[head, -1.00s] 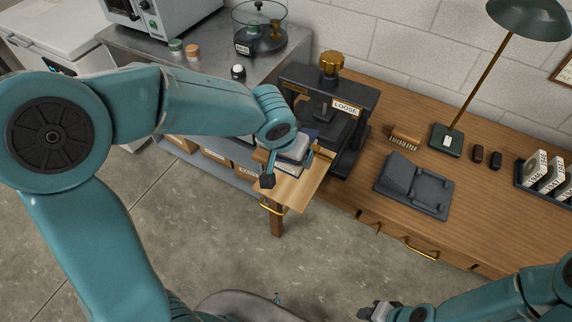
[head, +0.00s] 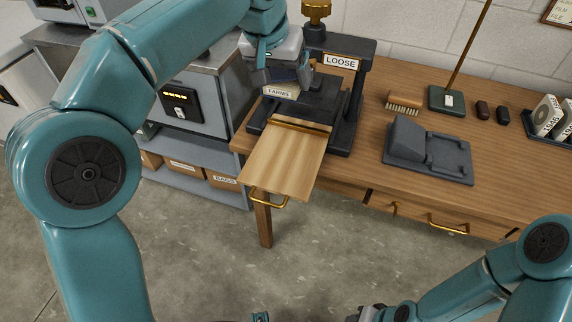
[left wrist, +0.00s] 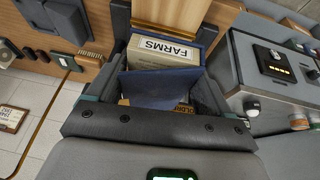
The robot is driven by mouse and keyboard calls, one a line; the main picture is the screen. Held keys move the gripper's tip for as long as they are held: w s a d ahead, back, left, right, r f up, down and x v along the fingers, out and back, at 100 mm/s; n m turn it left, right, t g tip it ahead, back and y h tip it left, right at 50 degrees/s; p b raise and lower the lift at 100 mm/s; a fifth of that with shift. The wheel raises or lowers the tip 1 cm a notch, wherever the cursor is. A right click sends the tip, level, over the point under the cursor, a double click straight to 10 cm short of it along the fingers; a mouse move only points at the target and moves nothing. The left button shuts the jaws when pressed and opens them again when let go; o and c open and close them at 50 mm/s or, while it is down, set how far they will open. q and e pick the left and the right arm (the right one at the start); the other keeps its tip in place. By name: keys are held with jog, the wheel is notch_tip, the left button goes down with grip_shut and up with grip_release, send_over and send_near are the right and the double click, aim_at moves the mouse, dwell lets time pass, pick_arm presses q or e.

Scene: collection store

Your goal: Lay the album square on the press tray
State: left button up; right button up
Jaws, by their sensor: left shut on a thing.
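The album has dark blue covers, a cream page block and a label reading FARMS. In the head view the album (head: 281,92) hangs at the inner end of the wooden press tray (head: 275,165). My left gripper (head: 285,72) is shut on it from above. In the left wrist view the album (left wrist: 160,90) sits between the fingers, and the label faces the tray (left wrist: 172,12). The tray is pulled out and its front part is bare. I cannot tell whether the album touches the tray. My right gripper (head: 368,313) is partly cut off at the bottom edge.
The black press (head: 350,100) with a LOOSE sign and brass knob stands right behind the tray. A grey cradle (head: 430,152), a brush (head: 404,102) and a lamp base (head: 447,101) are on the wooden bench. A grey cabinet (head: 200,105) stands close on the left.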

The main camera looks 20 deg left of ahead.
pick_arm(q)
jog(key=f+b, duration=0.5)
jog(key=f, duration=1)
jog(key=shift+d, duration=0.2)
notch_tip(320, 180, down, 5)
jog(key=shift+r+b, duration=0.1)
jog(key=shift+b, duration=0.65)
jog(key=o, duration=1.4)
jog(key=shift+o, duration=0.2)
jog(key=p+v, duration=0.2)
jog(key=v, duration=1)
